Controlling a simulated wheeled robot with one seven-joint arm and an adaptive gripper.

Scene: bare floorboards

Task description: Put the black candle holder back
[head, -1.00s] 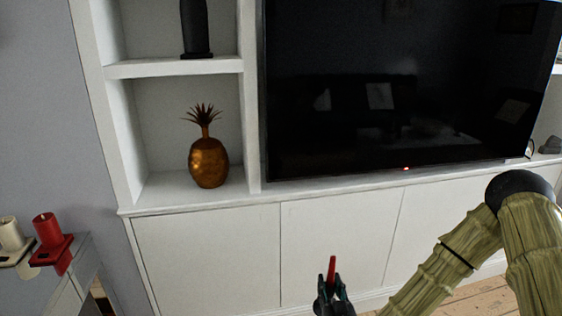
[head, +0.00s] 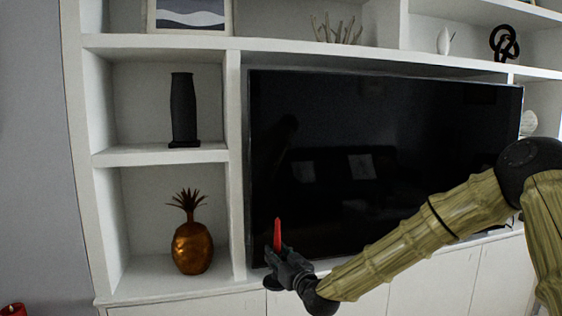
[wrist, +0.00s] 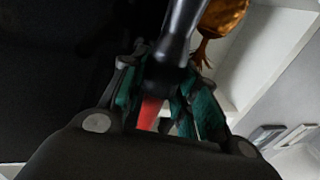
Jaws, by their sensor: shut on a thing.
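My gripper (head: 282,262) is in front of the lower left part of the television in the head view. It is shut on the black candle holder (head: 272,284), whose dark base shows below the fingers. A red candle (head: 277,234) sticks up above the fingers. In the wrist view the holder's glossy black stem (wrist: 181,30) runs between the teal-padded fingers (wrist: 165,105), and part of the red candle (wrist: 150,111) shows there. The fingers hide much of the holder.
The white shelf unit (head: 236,200) holds a black ridged vase (head: 183,110) and, below it, a golden pineapple (head: 192,248). The wide television (head: 390,130) is behind my gripper. A red candle (head: 12,310) shows at the lower left edge. The ledge beside the pineapple has some free room.

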